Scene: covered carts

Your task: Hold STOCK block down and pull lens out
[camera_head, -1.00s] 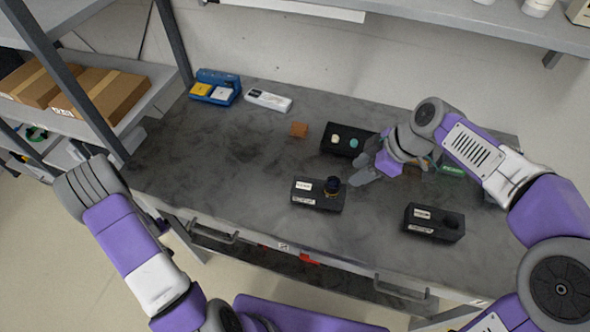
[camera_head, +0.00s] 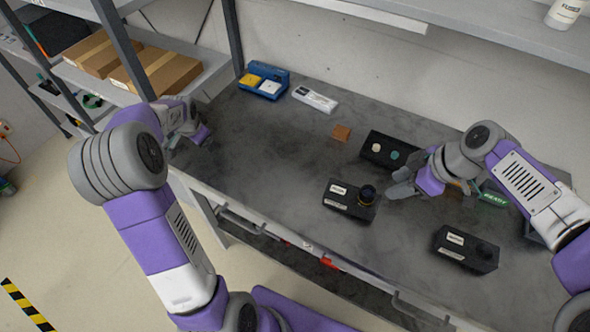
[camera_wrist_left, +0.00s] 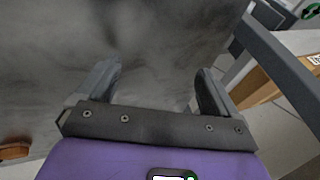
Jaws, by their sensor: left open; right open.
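A black block (camera_head: 341,203) with white labels stands near the middle of the table, with a dark round lens (camera_head: 367,194) upright in its right end. The label print is too small to read. A second black labelled block (camera_head: 462,252) with a dark round socket stands to its right, nearer the front edge. My right gripper (camera_head: 400,183) is open and empty, just right of and behind the lens, apart from it. My left gripper (camera_head: 195,137) is over the table's left end, far from both blocks. In the left wrist view it is open and empty (camera_wrist_left: 158,78).
A blue tray (camera_head: 264,82) and a white box (camera_head: 314,99) are at the back left. The left-middle tabletop (camera_head: 255,145) is clear.

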